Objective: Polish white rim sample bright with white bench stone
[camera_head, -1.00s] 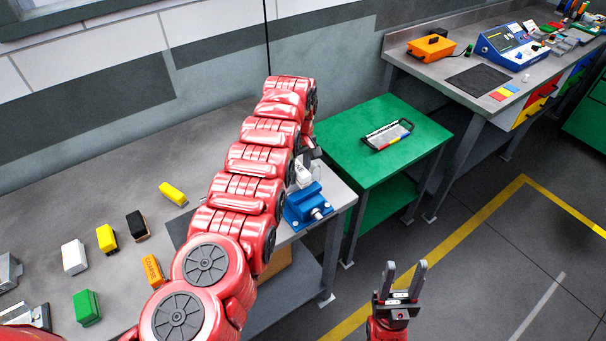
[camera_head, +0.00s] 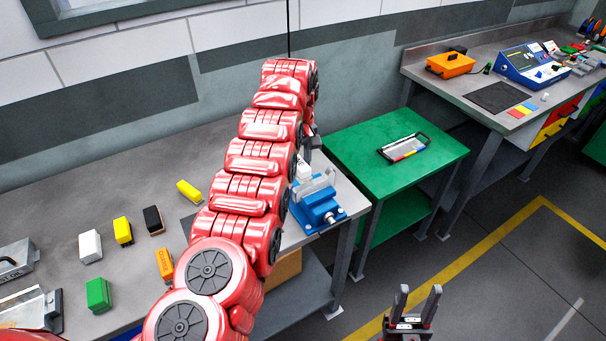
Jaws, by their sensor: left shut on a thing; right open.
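My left arm's gripper (camera_head: 312,146) is mostly hidden behind my own red arm links, above the back of the blue vise (camera_head: 318,210). It is shut on what looks like a white block (camera_head: 303,172), partly hidden by the arm; I cannot tell for certain that it is the bench stone. A pale grey-white piece (camera_head: 320,186), likely the rim sample, sits at the vise's jaws. I cannot tell whether the white block touches it. Another white block (camera_head: 90,246) lies on the bench at left. My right gripper (camera_head: 413,306) is open and empty, low over the floor.
The grey bench (camera_head: 120,180) also holds yellow (camera_head: 123,231), black (camera_head: 153,220), orange (camera_head: 165,264) and green (camera_head: 98,294) blocks. A green table (camera_head: 440,158) with a framed tray (camera_head: 404,147) stands right of the vise. Open floor lies at lower right.

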